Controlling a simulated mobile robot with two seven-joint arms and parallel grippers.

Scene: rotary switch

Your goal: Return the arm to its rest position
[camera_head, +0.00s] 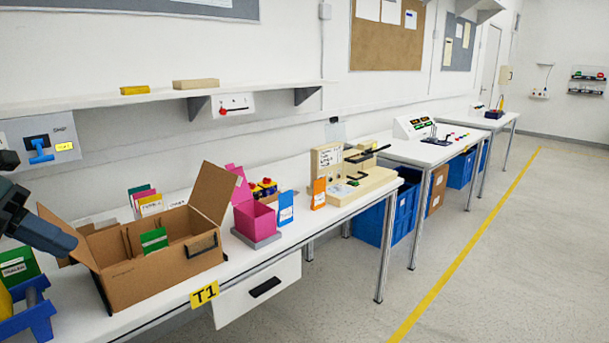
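My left gripper (42,230) is at the left edge of the head view, dark grey and partly cut off by the frame. It is in front of and above the left side of the open cardboard box, below the wall switch panel. I cannot make out both fingers, so its opening is unclear. No object shows in it. The wall panel (72,130) has a blue switch handle (40,152) and a small yellow label, and the gripper appears apart from the handle. My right gripper is not in view.
The cardboard box (150,280) has raised flaps near the gripper. A blue bin (30,320) stands at the lower left. A pink box (255,220) and a beige fixture (362,188) stand farther along the bench. A shelf (150,100) runs above. The floor at right is clear.

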